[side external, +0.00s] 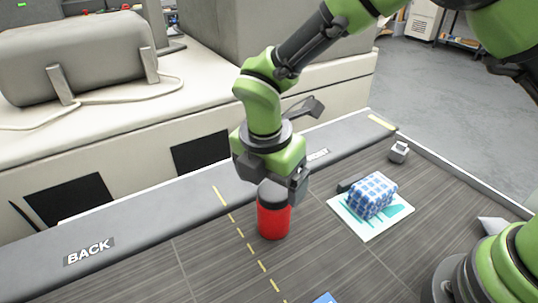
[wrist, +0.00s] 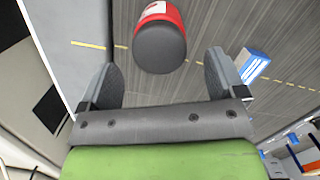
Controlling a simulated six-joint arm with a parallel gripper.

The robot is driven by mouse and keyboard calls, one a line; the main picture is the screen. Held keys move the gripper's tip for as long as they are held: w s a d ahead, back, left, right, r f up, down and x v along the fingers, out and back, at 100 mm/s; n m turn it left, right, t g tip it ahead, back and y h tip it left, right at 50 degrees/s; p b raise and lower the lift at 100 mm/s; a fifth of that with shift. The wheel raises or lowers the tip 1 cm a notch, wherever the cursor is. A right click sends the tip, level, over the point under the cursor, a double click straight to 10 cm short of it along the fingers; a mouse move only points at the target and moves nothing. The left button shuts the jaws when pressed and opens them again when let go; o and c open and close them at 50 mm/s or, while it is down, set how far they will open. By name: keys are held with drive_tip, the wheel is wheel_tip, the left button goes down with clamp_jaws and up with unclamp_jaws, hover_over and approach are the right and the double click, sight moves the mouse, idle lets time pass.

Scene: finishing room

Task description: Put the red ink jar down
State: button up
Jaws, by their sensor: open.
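The red ink jar (side external: 273,221), with a dark lid, stands upright on the dark grey table. It also shows in the wrist view (wrist: 158,14), its dark lid towards me. My gripper (side external: 284,190) is open right at the jar's top in the side view and hides part of the lid. In the wrist view, the fingers of my gripper (wrist: 161,60) are wide apart, with the lid between and just beyond their tips. A gap shows on both sides of the lid, so neither finger seems to touch it.
A blue checked bundle (side external: 372,194) sits on a printed sheet (side external: 388,222) right of the jar. A small grey object (side external: 399,151) lies farther back. A blue item (side external: 325,298) is at the front edge. A raised grey ledge marked BACK (side external: 89,250) runs behind. Table left of the jar is clear.

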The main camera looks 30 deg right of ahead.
drive_tip(key=r, duration=0.4)
drive_tip(key=a+r, duration=0.1)
drive_tip(key=r, duration=0.1)
drive_tip(key=shift+s+r, duration=0.2)
drive_tip(key=shift+r, duration=0.1)
drive_tip(key=shift+d+r, duration=0.15)
drive_tip(key=shift+d, duration=0.05)
drive_tip(key=s+d+r+m+t+y, duration=0.25)
drive_tip(key=s+d+r+m, duration=0.35)
drive_tip(key=d+r+m, duration=0.5)
drive_tip(key=s+d+r+m+t, duration=0.2)
drive_tip(key=s+d+m+t, duration=0.2)
drive_tip(key=s+m, duration=0.7)
drive_tip(key=m+y, duration=0.1)
drive_tip(key=m, duration=0.3)
drive_tip(key=shift+d+m, duration=0.35)
drive_tip(key=shift+m, duration=0.05)
